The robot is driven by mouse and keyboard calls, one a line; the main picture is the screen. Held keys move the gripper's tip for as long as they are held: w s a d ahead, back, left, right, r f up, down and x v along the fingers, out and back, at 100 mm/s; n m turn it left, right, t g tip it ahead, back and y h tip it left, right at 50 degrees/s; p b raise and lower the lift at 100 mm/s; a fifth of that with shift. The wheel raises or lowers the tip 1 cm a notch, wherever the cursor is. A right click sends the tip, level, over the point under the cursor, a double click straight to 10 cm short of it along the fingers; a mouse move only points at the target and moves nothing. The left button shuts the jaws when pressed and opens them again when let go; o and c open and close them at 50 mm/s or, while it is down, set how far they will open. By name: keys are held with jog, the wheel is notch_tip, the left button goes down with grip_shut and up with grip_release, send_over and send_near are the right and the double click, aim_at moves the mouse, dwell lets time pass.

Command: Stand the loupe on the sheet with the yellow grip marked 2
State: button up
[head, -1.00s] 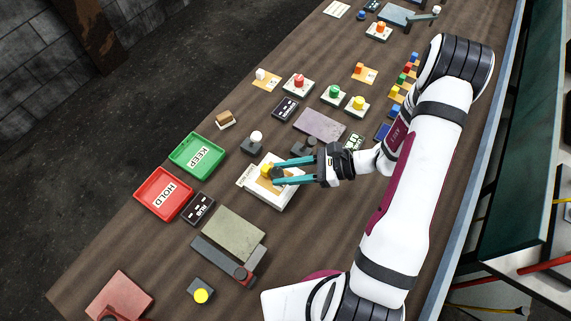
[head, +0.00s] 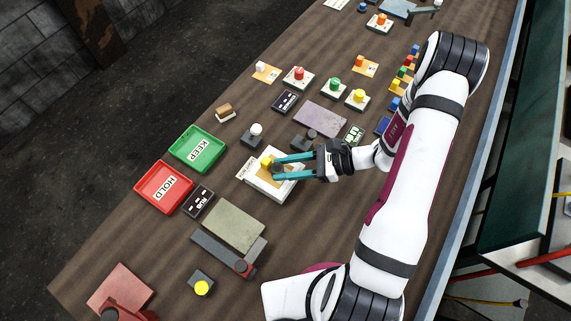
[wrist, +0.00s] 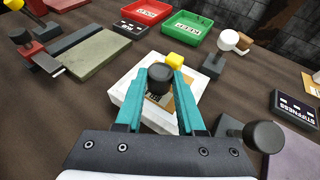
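The loupe, a dark round cylinder, is between my fingertips in the wrist view (wrist: 160,79). It also shows at the fingertips in the head view (head: 279,169). My gripper (head: 276,167) has its teal fingers on both sides of it, seemingly touching it. The yellow grip (head: 267,161) sits just beyond the loupe, at the far edge of the sheet stack; the wrist view shows it too (wrist: 175,59). The pale stack (head: 283,192) lies under the fingers. The loupe is over or on its top sheet; its base is hidden. The number on the grip is not legible.
A green KEEP tray (head: 197,149) and a red HOLD tray (head: 163,187) stand left of the stack. A dark-knobbed block (wrist: 264,137) is close to the right finger in the wrist view. A white-knobbed block (head: 252,136) stands behind the stack.

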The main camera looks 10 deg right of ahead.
jog(key=o, duration=0.5)
jog(key=v, duration=1.6)
